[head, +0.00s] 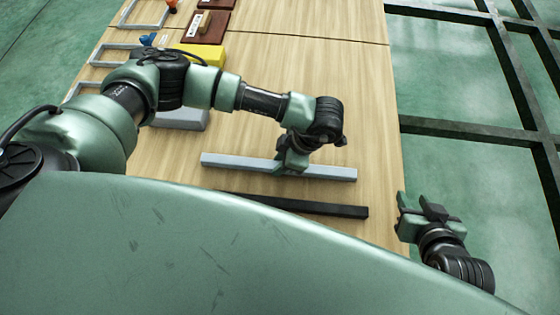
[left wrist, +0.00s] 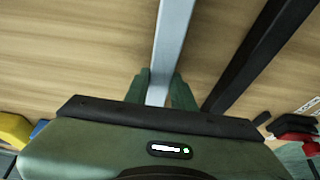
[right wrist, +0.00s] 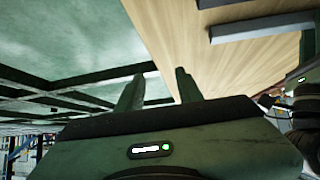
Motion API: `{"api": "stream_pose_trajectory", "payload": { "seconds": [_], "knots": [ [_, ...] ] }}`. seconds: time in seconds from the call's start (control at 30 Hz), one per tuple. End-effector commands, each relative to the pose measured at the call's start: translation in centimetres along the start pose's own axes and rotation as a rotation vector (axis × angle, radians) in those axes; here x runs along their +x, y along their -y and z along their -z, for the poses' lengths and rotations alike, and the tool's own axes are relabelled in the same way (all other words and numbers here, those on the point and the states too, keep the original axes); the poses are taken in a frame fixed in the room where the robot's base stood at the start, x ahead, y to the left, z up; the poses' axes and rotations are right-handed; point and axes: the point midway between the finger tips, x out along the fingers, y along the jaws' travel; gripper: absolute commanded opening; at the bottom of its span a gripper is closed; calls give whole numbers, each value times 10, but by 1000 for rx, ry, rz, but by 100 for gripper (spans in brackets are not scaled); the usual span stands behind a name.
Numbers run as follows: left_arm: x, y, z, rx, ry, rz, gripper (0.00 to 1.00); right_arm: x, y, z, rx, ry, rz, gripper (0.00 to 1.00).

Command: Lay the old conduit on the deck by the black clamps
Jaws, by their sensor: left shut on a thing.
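A long light grey bar (head: 225,161) lies level across the wooden deck (head: 360,100), low over it or resting on it; I cannot tell which. My left gripper (head: 291,166) is shut around it near its middle. In the left wrist view the grey bar (left wrist: 173,35) runs between the fingers (left wrist: 158,88). A black bar (head: 325,209) lies roughly parallel, nearer to me, its left part hidden by my body. Looks alone do not show which bar is the old conduit. I cannot make out the black clamps. My right gripper (head: 427,212) is open and empty, beyond the deck's right edge.
The deck right of my left arm is clear. Dark beams (head: 465,128) cross the green floor at right.

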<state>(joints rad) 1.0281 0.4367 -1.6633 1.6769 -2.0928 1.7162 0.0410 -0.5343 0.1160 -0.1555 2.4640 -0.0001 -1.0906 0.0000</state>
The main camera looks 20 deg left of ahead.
Motion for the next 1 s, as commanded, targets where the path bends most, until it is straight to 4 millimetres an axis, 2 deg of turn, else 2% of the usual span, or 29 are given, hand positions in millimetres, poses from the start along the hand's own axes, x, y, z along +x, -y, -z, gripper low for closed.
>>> {"api": "stream_pose_trajectory", "payload": {
  "seconds": [0.4, 0.43, 0.5, 0.9, 1.0],
  "knots": [
    [2, 0, -1, 0, 0, 0, 0, 2, 1, 10, -1, -48, 1, 36],
    [2, 0, -1, 0, 0, 0, 28, 2, 1, 11, -1, -52, 1, 36],
    [2, 0, -1, 0, 0, 0, 47, 2, 1, 12, -1, -53, 1, 36],
    [0, 0, 0, 0, 0, 0, 47, 1, 1, 10, -1, -44, 2, 36],
    [-6, 0, 0, 1, 2, -1, 47, -2, 0, -5, 1, 26, 1, 36]
  ]
}}
